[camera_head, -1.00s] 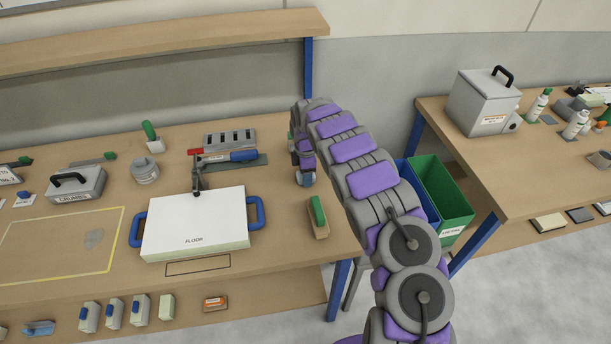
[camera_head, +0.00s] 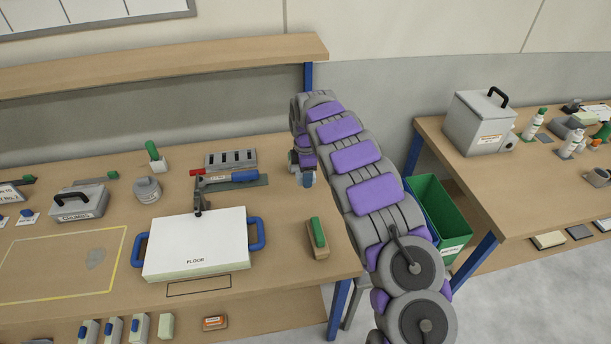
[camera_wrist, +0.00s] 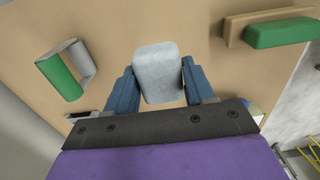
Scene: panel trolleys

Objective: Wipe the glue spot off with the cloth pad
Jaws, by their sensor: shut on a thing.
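The cloth pad (camera_wrist: 158,72) is a pale grey-blue block with rounded corners. In the wrist view it sits between the two blue fingers of my gripper (camera_wrist: 158,88), which is shut on it. In the head view my gripper (camera_head: 304,174) is over the right back part of the bench, and the pad is hard to make out there. The glue spot is a grey blotch (camera_head: 96,258) inside a yellow outline at the bench's left front. My gripper is well to the right of it.
A white panel marked FLOOR (camera_head: 195,245) with blue handles lies between the spot and my gripper, under a red-and-blue clamp (camera_head: 225,180). A green-handled brush (camera_head: 318,236) lies at the right. A grey box (camera_head: 78,203) stands behind the yellow outline.

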